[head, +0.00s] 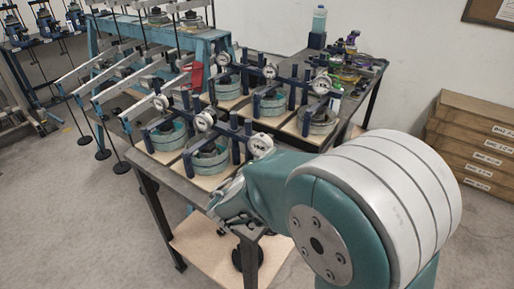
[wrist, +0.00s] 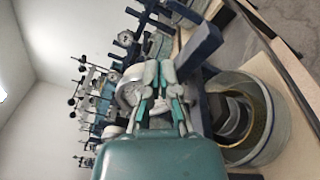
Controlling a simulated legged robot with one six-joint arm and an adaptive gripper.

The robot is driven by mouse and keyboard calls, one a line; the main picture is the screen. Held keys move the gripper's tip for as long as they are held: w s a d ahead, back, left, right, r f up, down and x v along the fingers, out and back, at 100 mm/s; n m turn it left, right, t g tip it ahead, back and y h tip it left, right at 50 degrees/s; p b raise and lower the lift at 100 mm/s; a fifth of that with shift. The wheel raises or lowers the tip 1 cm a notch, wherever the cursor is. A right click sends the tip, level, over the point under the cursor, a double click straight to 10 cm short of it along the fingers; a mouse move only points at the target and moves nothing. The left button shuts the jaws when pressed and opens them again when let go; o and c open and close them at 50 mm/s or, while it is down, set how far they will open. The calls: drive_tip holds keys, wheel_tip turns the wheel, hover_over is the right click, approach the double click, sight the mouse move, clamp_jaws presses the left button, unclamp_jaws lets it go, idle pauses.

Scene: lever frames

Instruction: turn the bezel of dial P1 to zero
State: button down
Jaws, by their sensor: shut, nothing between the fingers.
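Several round white dials stand on dark blue frames over ring-shaped pots on the bench; no label reading P1 is legible. In the head view, the nearest dial (head: 260,144) is just above my forearm, and another dial (head: 205,121) is to its left. My gripper (head: 230,190) shows small and partly hidden there, low by the bench's front edge. In the wrist view, my gripper (wrist: 159,72) has its fingers together with nothing between them. A white dial (wrist: 130,94) shows beside and behind the left finger; whether they touch cannot be told. Its face is partly hidden and unreadable.
In the wrist view, a dark blue post (wrist: 200,50) and a ring pot (wrist: 245,120) are close on the right. In the head view, the bench (head: 150,170) is crowded with frames and pots. Cardboard boxes (head: 475,140) stand at right.

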sight(265, 144)
drive_tip(key=shift+d, duration=0.1)
idle(0.3)
drive_tip(key=v, duration=0.6)
drive_tip(key=shift+s+d, duration=0.2)
idle(0.3)
drive_tip(key=shift+w+d+r, duration=0.2)
drive_tip(key=shift+w+r, duration=0.35)
drive_tip(key=shift+w, duration=0.55)
drive_tip(key=shift+w+d+r, duration=0.15)
drive_tip(key=shift+w+r, duration=0.35)
drive_tip(key=shift+w, duration=0.55)
drive_tip(key=shift+w+d+r, duration=0.2)
drive_tip(key=shift+w+r, duration=0.35)
drive_tip(key=shift+w, duration=0.55)
drive_tip(key=shift+f, duration=0.15)
